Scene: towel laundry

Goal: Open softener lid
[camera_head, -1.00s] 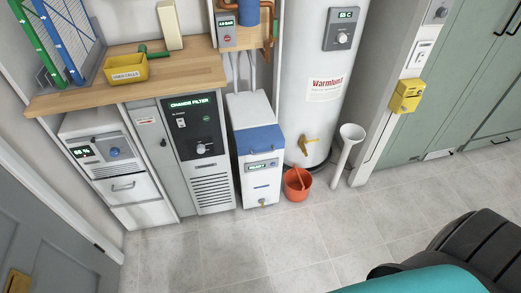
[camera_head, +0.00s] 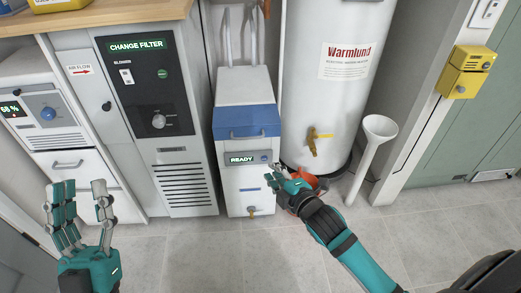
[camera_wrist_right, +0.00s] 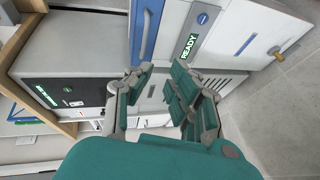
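The softener (camera_head: 238,185) is a white cabinet with a blue lid (camera_head: 246,120) and a lit READY display. The lid lies closed, with a handle bar (camera_head: 247,135) along its front edge. My right gripper (camera_head: 277,178) is open and empty in front of the cabinet's right side, below the lid. Its fingers are spread in the wrist view (camera_wrist_right: 158,88). My left gripper (camera_head: 82,200) is open and empty at lower left.
A white Warmlund water heater (camera_head: 335,90) stands right of the softener. A white funnel pipe (camera_head: 372,150) stands further right. The dark filter unit (camera_head: 160,110) is on the left. The floor in front is clear.

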